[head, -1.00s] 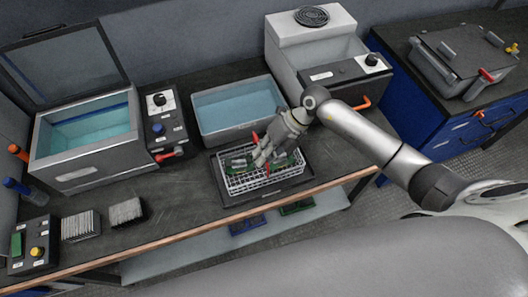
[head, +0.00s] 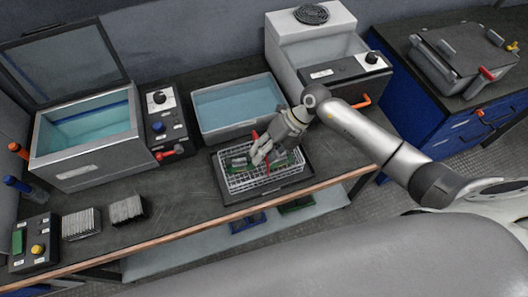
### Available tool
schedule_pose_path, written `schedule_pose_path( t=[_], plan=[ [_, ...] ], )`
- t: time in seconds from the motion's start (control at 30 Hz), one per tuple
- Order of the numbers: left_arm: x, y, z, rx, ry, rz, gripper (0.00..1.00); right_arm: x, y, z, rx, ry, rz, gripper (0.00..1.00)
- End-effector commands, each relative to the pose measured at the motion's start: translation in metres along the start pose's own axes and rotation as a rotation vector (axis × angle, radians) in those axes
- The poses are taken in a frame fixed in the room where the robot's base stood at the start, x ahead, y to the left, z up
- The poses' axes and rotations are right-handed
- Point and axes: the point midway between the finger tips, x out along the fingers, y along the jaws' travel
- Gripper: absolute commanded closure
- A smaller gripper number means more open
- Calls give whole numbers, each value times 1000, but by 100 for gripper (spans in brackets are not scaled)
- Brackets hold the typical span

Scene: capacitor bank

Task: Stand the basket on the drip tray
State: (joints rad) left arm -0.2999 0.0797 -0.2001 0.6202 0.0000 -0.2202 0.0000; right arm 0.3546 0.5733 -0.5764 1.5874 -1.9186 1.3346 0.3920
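The wire basket (head: 240,184) stands upright, with green boards inside, on the black drip tray (head: 290,188) at the front of the bench. The tray's dark rim shows around it. Red parts, perhaps the basket's handle, show at the basket's middle and back. My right gripper (head: 260,156) reaches in from the right and points down over the middle of the basket, close to the red parts. Its fingers hide part of the basket. Whether they grip anything cannot be made out. My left gripper is out of view.
A water-filled basin (head: 236,104) lies just behind the tray. An open-lidded tank (head: 88,140) and a control box (head: 166,126) stand left. A white-backed machine (head: 318,52) stands behind right.

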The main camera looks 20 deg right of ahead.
Motion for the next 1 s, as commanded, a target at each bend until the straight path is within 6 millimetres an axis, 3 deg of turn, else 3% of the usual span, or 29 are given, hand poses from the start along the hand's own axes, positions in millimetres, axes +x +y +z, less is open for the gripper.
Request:
schedule_pose_path(
  t=[0.53,0.7,1.0],
  plan=[
    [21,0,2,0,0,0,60,-102,-2,1,-1,-3,-3,67],
    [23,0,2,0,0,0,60,-116,-1,0,-1,-1,-2,67],
    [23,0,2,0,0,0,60,-119,0,0,0,-1,-1,67]
  ],
)
